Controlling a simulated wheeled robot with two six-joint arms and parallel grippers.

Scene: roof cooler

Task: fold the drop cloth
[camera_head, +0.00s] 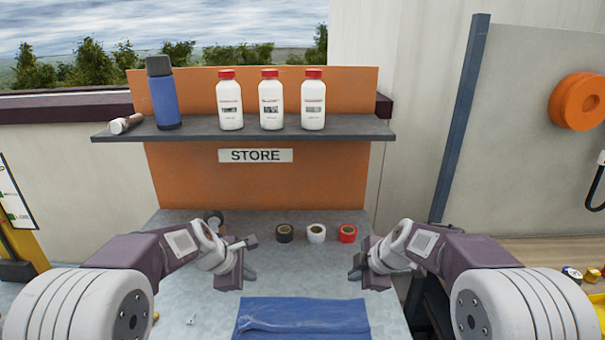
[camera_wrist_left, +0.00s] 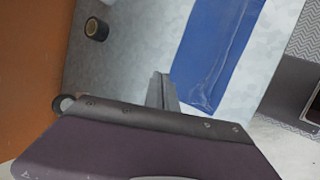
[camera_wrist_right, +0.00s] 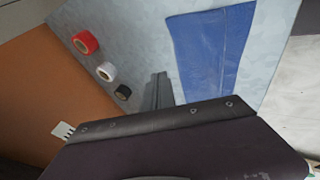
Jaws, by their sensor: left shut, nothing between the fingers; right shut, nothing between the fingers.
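The blue drop cloth (camera_head: 302,319) lies on the grey bench top (camera_head: 190,308) at the bottom middle of the head view. It looks like a flat rectangular strip with a crease or overlapping layer along it. The cloth also shows in the left wrist view (camera_wrist_left: 214,50) and in the right wrist view (camera_wrist_right: 212,50). My left gripper (camera_head: 247,272) is shut and empty, above the bench to the left of the cloth's far edge. My right gripper (camera_head: 355,272) is shut and empty, to the right of that edge. Both are apart from the cloth. The cloth's near edge is cut off in the head view.
Black (camera_head: 284,233), white (camera_head: 316,233) and red (camera_head: 347,233) tape rolls stand at the back of the bench. A shelf (camera_head: 250,130) above holds three white bottles (camera_head: 271,100), a blue flask (camera_head: 163,95) and a small cylinder (camera_head: 126,123). The bench between the tapes and cloth is clear.

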